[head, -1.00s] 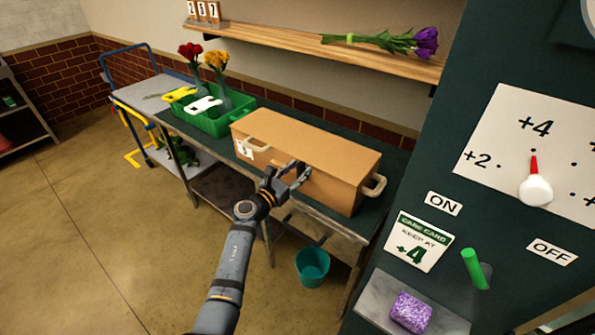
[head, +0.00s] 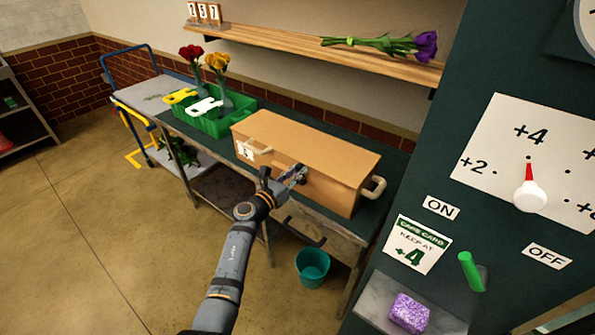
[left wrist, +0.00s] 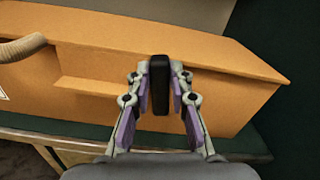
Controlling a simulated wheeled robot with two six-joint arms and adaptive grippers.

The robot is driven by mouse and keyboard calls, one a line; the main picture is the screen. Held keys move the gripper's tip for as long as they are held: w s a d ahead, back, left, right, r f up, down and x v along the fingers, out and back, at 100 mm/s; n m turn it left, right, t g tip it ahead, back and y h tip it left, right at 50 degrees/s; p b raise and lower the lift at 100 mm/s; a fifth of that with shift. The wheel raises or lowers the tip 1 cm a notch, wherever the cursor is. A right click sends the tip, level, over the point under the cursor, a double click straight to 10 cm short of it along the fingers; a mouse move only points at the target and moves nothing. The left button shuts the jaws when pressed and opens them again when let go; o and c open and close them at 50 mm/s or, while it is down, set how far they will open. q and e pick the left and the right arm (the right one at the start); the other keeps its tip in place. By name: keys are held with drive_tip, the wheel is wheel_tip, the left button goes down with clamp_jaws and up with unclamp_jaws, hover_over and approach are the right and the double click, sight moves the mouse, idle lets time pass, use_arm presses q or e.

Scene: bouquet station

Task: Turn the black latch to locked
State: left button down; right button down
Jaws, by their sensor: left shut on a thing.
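The orange-brown box (head: 315,152) stands on the green-topped workbench, with its lid down. Its black latch (left wrist: 159,84) is an upright dark bar on the front, seen in the left wrist view. My left gripper (head: 299,174) is at the box's front face and shut on the latch, one finger pad on each side of it. The gripper hides most of the latch in the head view. My right gripper is not in view.
The workbench (head: 392,178) also holds a green crate (head: 216,124) with flowers, left of the box. Rope handles (head: 375,189) stick out of the box. A teal bucket (head: 312,266) stands on the floor below. A dark green cabinet with a dial (head: 530,197) is at right.

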use_arm(q)
drive_tip(key=shift+w+a+f+n+p, duration=0.15)
drive_tip(key=shift+n+p, duration=0.3)
drive_tip(key=shift+n, duration=0.65)
drive_tip(key=shift+w+a+r+n+p, duration=0.15)
drive_tip(key=shift+n+p, duration=0.25)
drive_tip(key=shift+n, duration=0.7)
drive_tip(key=shift+f, duration=0.15)
drive_tip(key=c, duration=1.2)
unclamp_jaws()
drive_tip(key=shift+s, duration=0.1)
drive_tip(key=v, duration=1.2)
drive_tip(key=shift+o, duration=0.3)
